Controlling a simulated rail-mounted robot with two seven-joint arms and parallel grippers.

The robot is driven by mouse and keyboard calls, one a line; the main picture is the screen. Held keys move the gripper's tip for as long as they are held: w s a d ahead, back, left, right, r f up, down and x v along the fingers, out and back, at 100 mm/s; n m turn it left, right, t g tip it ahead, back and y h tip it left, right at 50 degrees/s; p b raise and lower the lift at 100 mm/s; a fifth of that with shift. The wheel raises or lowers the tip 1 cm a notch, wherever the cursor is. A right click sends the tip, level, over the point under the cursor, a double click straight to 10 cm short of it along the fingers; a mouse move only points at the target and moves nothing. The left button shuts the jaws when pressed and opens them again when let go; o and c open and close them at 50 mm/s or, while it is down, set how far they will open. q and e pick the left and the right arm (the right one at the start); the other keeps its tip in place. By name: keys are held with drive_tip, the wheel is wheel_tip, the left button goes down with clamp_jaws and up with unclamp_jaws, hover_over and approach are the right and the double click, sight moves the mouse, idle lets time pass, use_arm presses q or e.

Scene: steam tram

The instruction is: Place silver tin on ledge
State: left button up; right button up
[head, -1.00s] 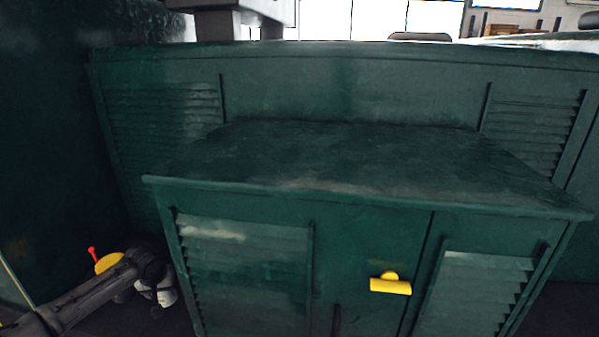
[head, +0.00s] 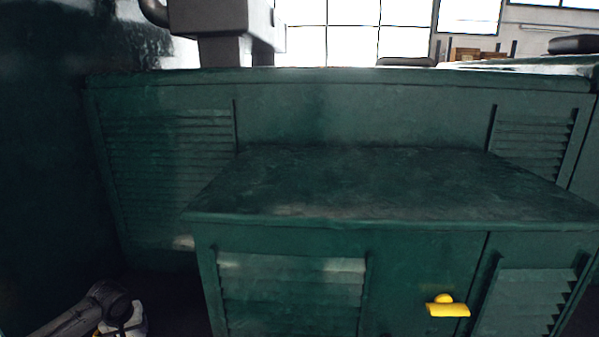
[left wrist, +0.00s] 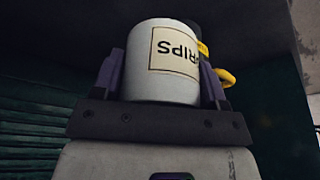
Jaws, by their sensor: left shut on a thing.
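The silver tin (left wrist: 150,88) looks pale, with a cream label whose dark letters read upside down. In the left wrist view it sits between the purple fingers of my left gripper (left wrist: 162,75), which is shut on it. In the head view only my left arm and its pale wrist part (head: 136,320) show at the lower left, low beside the green cabinet; the tin cannot be made out there. A flat green top (head: 380,185) juts out over the cabinet, and a higher, narrow ledge (head: 330,75) runs behind it. Both look bare. My right gripper is out of view.
The cabinet front has louvred panels (head: 290,295) and a yellow handle (head: 447,309). A dark wall (head: 45,180) closes the left side. A grey column (head: 222,30) stands behind the rear ledge, before bright windows. In the left wrist view a yellow ring-like part (left wrist: 227,78) shows behind the tin.

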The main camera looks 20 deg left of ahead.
use_arm(q)
drive_tip(key=shift+s+d+f+n, duration=0.15)
drive_tip(key=shift+s+d+n, duration=0.1)
drive_tip(key=shift+d+n, duration=0.05)
drive_tip(key=shift+s+d, duration=0.2)
drive_tip(key=shift+s, duration=0.05)
drive_tip(key=s+d+r+m+h, duration=0.1)
drive_tip(key=s+d+r+m, duration=0.15)
drive_tip(key=d, duration=0.95)
drive_tip(key=s+d+r+m+t, duration=0.1)
drive_tip(key=d+r+m, duration=0.2)
drive_tip(key=d, duration=0.9)
drive_tip(key=s+d+r+m+h, duration=0.1)
drive_tip(key=s+d+r+m, duration=0.15)
drive_tip(key=d, duration=1.05)
drive_tip(key=w+d+r+m, duration=0.1)
drive_tip(key=w+d+r, duration=0.2)
drive_tip(key=d+r, duration=0.25)
drive_tip(key=w+a+p+v, duration=0.1)
drive_tip(key=w+p+v, duration=0.1)
drive_tip(key=p+v, duration=1.1)
drive_tip(key=w+a+r+p+v, duration=0.1)
drive_tip(key=p+v, duration=1.2)
drive_tip(key=v, duration=0.3)
drive_tip(key=shift+w+r, duration=0.3)
drive_tip(key=shift+r, duration=0.05)
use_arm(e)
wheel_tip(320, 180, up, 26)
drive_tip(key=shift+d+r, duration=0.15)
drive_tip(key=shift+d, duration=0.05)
